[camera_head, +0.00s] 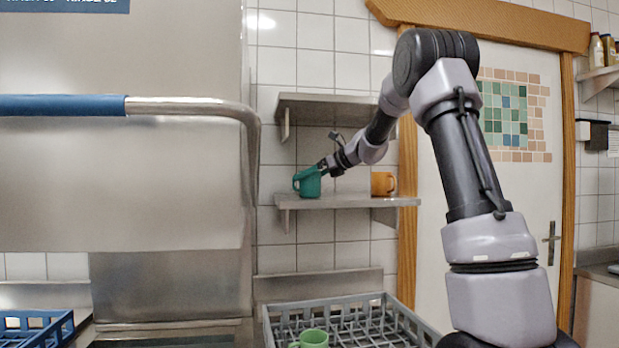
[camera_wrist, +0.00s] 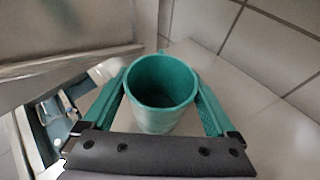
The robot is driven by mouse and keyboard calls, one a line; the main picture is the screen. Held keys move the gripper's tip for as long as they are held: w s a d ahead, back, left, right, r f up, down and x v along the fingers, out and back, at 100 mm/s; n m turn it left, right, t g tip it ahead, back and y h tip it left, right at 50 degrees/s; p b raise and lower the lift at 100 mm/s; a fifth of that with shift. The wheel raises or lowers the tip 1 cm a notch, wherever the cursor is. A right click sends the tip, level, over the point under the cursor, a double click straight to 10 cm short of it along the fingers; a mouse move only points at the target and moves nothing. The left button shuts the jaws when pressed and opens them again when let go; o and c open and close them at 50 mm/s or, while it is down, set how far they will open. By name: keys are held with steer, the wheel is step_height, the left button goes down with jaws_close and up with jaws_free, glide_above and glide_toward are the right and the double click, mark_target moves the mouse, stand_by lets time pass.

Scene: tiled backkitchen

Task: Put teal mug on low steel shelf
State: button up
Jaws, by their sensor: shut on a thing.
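The teal mug (camera_head: 308,182) is at the left part of the low steel shelf (camera_head: 335,202) in the head view, upright, with its handle toward the left. Its base appears to be at the shelf surface; whether it bears on the shelf I cannot tell for sure. My gripper (camera_head: 322,167) reaches it from the upper right and is shut on it. In the wrist view the teal mug (camera_wrist: 162,92) sits between the two teal fingers of my gripper (camera_wrist: 165,98), its open top showing empty.
An orange mug (camera_head: 382,184) stands at the right on the same shelf. An upper steel shelf (camera_head: 335,101) hangs above. Below is a grey dish rack (camera_head: 350,318) with a green mug (camera_head: 312,338). A large steel dishwasher hood (camera_head: 130,170) with a bar stands left.

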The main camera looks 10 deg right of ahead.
steer(key=shift+f, duration=0.1)
steer(key=o, duration=1.3)
